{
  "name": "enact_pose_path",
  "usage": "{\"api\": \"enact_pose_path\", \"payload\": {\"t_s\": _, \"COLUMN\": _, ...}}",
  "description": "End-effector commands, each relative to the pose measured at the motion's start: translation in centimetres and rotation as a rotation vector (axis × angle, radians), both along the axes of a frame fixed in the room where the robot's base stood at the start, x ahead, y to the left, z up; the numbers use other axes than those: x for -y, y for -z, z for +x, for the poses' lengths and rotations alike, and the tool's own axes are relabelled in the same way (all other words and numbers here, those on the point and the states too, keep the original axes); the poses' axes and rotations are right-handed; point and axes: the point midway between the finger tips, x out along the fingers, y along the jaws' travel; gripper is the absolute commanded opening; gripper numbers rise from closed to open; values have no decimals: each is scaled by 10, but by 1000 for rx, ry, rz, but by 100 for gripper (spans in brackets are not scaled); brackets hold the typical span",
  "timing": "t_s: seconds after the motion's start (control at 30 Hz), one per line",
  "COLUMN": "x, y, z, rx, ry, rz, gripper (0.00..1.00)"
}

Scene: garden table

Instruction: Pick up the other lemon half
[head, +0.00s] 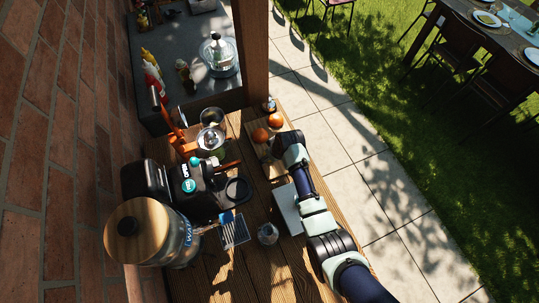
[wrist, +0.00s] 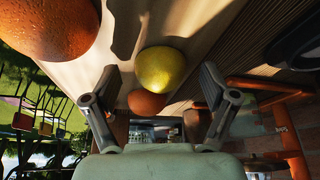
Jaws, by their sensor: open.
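A yellow lemon piece (wrist: 160,70) lies on the light wooden board (wrist: 188,28) in the wrist view, its rounded rind showing. Whether it is a half cannot be told, as no cut face shows. My gripper (wrist: 160,86) is open, with one finger on each side of the lemon in the picture and nothing held. The fingers appear apart from it. In the head view my gripper is mostly hidden by my own arm at the board (head: 254,153), and the lemon cannot be made out there.
A large orange (wrist: 45,25) lies left of my gripper; a second orange fruit (wrist: 147,102) lies beyond the lemon. An orange-framed press (head: 181,141) and metal bowls (head: 212,117) stand left of the board. A black machine (head: 192,188), glass jar (head: 165,240) and wooden post (head: 251,55) surround the area.

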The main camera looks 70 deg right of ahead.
Motion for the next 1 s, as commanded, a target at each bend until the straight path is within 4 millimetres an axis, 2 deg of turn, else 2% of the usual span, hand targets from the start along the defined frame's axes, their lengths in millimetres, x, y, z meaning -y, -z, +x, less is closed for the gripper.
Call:
{"api": "enact_pose_path", "payload": {"t_s": 0.13, "x": 0, "y": -1, "z": 0, "rx": 1, "ry": 0, "rz": -1, "gripper": 83}}
{"api": "enact_pose_path", "payload": {"t_s": 0.5, "x": 0, "y": -1, "z": 0, "rx": 1, "ry": 0, "rz": -1, "gripper": 22}}
{"api": "enact_pose_path", "payload": {"t_s": 0.83, "x": 0, "y": -7, "z": 0, "rx": 1, "ry": -1, "rz": -2, "gripper": 20}}
{"api": "enact_pose_path", "payload": {"t_s": 0.97, "x": 1, "y": -25, "z": 1, "rx": 2, "ry": -1, "rz": -3, "gripper": 20}}
{"api": "enact_pose_path", "payload": {"t_s": 1.0, "x": 1, "y": -35, "z": 1, "rx": 3, "ry": -1, "rz": -5, "gripper": 20}}
